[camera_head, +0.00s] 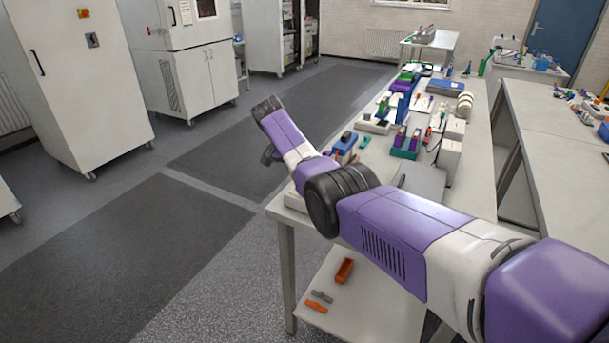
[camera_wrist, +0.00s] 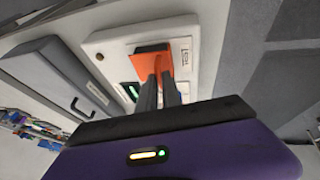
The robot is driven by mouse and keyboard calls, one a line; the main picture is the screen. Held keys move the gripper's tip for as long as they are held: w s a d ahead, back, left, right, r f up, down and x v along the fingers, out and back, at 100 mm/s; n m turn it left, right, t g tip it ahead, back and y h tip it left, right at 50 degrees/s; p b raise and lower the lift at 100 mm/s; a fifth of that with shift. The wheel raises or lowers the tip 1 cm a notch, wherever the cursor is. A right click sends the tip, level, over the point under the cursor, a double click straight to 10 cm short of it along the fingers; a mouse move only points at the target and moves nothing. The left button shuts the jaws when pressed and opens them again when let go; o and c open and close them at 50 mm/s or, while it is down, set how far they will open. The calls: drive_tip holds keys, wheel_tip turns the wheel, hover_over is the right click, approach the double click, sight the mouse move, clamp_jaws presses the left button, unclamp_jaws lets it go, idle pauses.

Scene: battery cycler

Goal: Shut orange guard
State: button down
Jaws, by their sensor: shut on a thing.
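The orange guard (camera_wrist: 150,62) shows in the wrist view, standing out from the face of a white panel or housing (camera_wrist: 112,46) with rounded corners. My gripper (camera_wrist: 160,78) has its two dark fingers closed on the guard's near part. The fingers hide some of the guard and of the panel behind it. A small green light (camera_wrist: 133,92) shows just left of the fingers. In the head view my arm reaches over the near end of the bench, and I cannot make out the guard or my fingertips there.
A grey case (camera_wrist: 52,72) with a dark handle lies beside the white housing. The bench (camera_head: 478,150) carries several coloured parts and devices farther back. Open floor (camera_head: 120,240) is to the left, with white cabinets (camera_head: 85,90) beyond.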

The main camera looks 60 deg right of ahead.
drive_tip(key=c, duration=1.5)
unclamp_jaws()
drive_tip(key=shift+f, duration=0.1)
drive_tip(key=b+v, duration=0.1)
drive_tip(key=v, duration=0.6)
drive_tip(key=shift+w+a+r, duration=0.1)
drive_tip(key=shift+a+r, duration=0.05)
drive_tip(key=shift+r, duration=0.2)
